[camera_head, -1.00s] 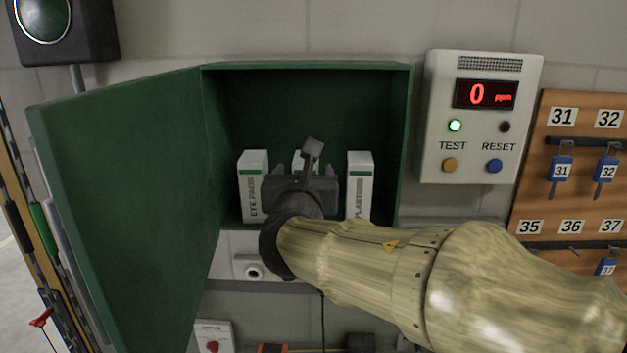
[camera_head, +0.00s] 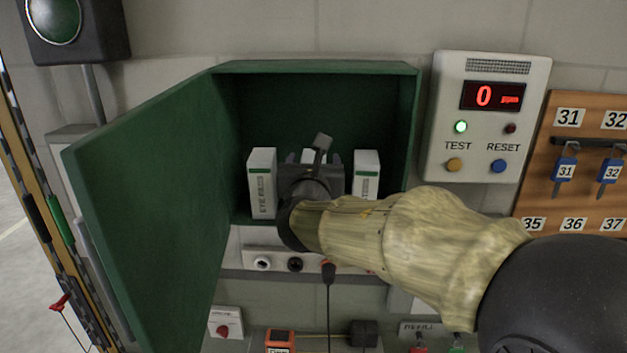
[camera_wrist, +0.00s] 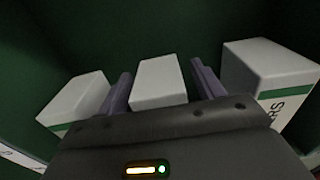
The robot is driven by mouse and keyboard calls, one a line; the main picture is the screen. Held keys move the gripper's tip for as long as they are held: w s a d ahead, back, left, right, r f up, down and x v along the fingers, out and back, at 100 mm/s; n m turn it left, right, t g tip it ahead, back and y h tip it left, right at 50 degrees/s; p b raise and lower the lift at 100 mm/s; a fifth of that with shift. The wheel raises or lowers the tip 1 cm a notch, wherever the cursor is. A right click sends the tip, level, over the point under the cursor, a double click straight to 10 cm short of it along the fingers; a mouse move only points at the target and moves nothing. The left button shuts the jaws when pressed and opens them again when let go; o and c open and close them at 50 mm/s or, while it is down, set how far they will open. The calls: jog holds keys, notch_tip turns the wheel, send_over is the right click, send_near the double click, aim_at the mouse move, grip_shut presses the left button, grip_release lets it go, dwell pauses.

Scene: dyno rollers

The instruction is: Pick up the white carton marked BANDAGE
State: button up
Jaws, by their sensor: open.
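Three white cartons with green stripes stand in the open green cabinet (camera_head: 320,95). The middle carton (camera_head: 308,155) is mostly hidden behind my gripper (camera_head: 312,160), and its marking does not show, so I cannot read BANDAGE. In the wrist view the white top of the middle carton (camera_wrist: 159,82) lies between the two fingers of my gripper (camera_wrist: 161,75), which are open on either side of it. Gaps show, so no grip is visible. The left carton (camera_head: 262,180) reads EYE PADS. The right carton (camera_head: 366,175) is partly hidden; its wrist-view side (camera_wrist: 285,95) shows "RS".
The outer cartons stand close beside my fingers. The cabinet door (camera_head: 150,200) is swung open to the left. A gas panel (camera_head: 487,115) and a key board (camera_head: 570,190) are on the wall at right. A socket strip (camera_head: 280,262) is below the cabinet.

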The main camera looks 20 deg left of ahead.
dwell(0.3)
jog(key=c, duration=1.1)
jog(key=shift+r, duration=0.15)
notch_tip(320, 180, up, 10)
jog(key=shift+f+b, duration=0.1)
jog(key=shift+b, duration=0.35)
